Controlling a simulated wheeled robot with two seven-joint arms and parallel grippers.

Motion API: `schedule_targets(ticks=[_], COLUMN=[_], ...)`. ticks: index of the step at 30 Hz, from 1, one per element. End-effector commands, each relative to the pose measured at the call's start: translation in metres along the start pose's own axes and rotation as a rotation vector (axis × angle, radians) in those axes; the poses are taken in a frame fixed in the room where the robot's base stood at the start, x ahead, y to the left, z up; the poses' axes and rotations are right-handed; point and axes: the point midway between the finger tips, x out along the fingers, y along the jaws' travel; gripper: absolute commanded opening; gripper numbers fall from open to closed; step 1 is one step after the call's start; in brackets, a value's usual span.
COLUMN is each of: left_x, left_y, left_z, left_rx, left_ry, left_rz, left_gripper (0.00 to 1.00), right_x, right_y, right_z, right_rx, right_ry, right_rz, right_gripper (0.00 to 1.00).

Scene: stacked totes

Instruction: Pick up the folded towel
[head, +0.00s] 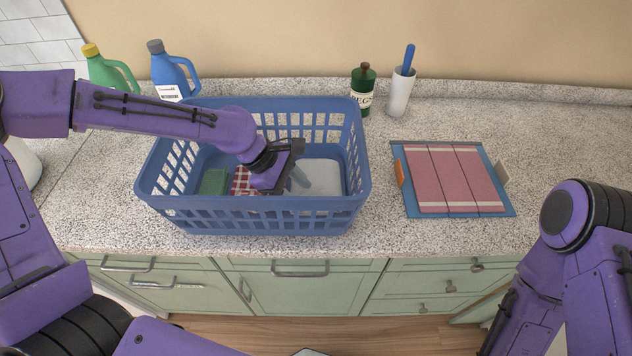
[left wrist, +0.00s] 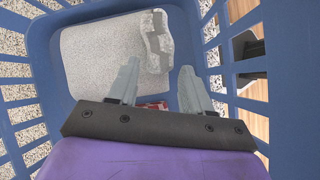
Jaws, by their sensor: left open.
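A light grey folded towel (head: 322,176) lies in the right part of the blue laundry basket (head: 250,221). In the left wrist view the towel (left wrist: 100,60) lies on the basket floor, with a thicker, uneven fold at its right end. My left gripper (head: 300,177) is inside the basket, open, its fingers pointing at the towel. In the wrist view its fingertips (left wrist: 160,66) are spread near that fold; contact cannot be told. A red checked cloth (head: 241,181) and a green cloth (head: 213,182) lie to the left in the basket. My right gripper is out of view.
A blue folding board (head: 409,205) with a pink, white-striped cloth (head: 452,178) lies right of the basket. Green (head: 106,70) and blue (head: 172,73) jugs, a dark green bottle (head: 363,88) and a white holder (head: 400,92) stand behind. The far right counter is clear.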

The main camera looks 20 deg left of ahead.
Motion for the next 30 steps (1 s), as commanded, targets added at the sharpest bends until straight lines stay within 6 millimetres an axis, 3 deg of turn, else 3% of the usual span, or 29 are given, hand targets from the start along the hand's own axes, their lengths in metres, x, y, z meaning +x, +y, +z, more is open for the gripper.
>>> schedule_targets(ticks=[3, 9, 10, 14, 25, 30], left_x=[0.011, 0.011, 0.011, 0.011, 0.010, -0.006], left_y=[0.000, 0.000, 0.000, 0.000, 0.001, 0.004], left_z=[0.000, 0.000, 0.000, 0.000, 0.001, 0.010], left_rx=[0.004, 0.005, 0.004, 0.004, 0.005, 0.007], left_ry=[0.001, 0.001, 0.001, 0.001, 0.001, 0.002], left_rz=[-0.002, 0.001, 0.001, 0.001, 0.002, 0.005], left_gripper=[0.49, 0.49, 0.43, 0.01, 0.00, 0.00], right_x=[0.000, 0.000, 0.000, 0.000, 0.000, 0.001], right_y=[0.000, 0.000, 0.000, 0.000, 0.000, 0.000], right_z=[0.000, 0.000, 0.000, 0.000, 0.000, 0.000], right_rx=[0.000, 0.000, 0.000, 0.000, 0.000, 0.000], right_ry=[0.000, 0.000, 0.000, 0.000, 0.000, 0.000], right_rz=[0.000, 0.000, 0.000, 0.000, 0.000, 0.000], right_gripper=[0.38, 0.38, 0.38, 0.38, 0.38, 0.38])
